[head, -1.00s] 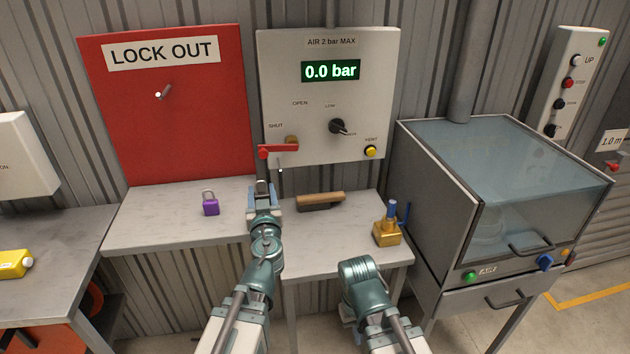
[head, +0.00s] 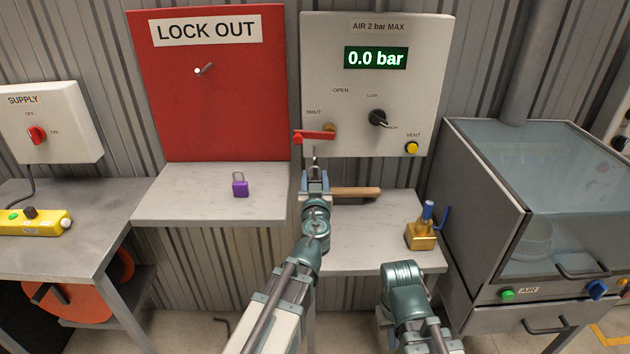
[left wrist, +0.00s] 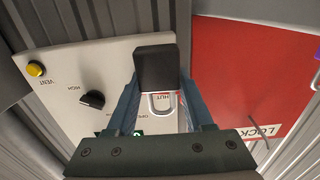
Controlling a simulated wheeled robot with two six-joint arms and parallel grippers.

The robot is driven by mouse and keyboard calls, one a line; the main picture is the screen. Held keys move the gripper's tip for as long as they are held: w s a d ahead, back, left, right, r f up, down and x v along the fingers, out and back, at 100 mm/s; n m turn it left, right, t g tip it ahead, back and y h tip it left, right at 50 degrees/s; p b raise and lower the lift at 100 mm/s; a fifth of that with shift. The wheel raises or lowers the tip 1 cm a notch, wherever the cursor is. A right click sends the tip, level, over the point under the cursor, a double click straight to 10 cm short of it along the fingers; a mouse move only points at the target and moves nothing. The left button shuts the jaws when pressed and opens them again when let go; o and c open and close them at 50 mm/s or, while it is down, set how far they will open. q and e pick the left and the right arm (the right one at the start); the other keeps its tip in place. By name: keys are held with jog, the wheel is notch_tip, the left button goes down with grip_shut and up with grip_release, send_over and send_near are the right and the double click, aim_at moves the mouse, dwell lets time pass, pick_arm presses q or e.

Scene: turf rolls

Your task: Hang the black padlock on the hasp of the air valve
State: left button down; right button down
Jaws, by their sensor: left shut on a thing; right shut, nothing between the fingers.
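The black padlock (left wrist: 156,68) is between the fingers of my left gripper (left wrist: 158,108), with its pale shackle (left wrist: 162,104) showing. In the head view my left gripper (head: 315,178) is just below the air valve's red handle (head: 315,137), which points left near SHUT. The hasp is the small pale piece (head: 315,152) under the handle, just above the gripper tip. The gripper hides most of the padlock there, and I cannot tell whether the shackle touches the hasp. The right wrist is bent down at the lower right; its fingers are hidden.
A purple padlock (head: 240,188) stands on the left marble shelf (head: 190,208). A wooden-handled brush (head: 355,193) lies behind my left gripper. A brass block with a blue top (head: 421,235) stands at the right. The red lock-out board (head: 215,110) has a peg (head: 203,69). A clear-lidded cabinet (head: 480,200) stands right.

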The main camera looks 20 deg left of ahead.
pick_arm(q)
jog(key=f+b+x, duration=0.1)
jog(key=x, duration=0.9)
jog(key=shift+w+f+b, duration=0.3)
jog(key=shift+f+b, duration=0.05)
jog(key=shift+f, duration=0.05)
dwell(0.8)
jog(key=shift+a, duration=0.1)
dwell(0.4)
jog(key=shift+c, duration=1)
grip_release()
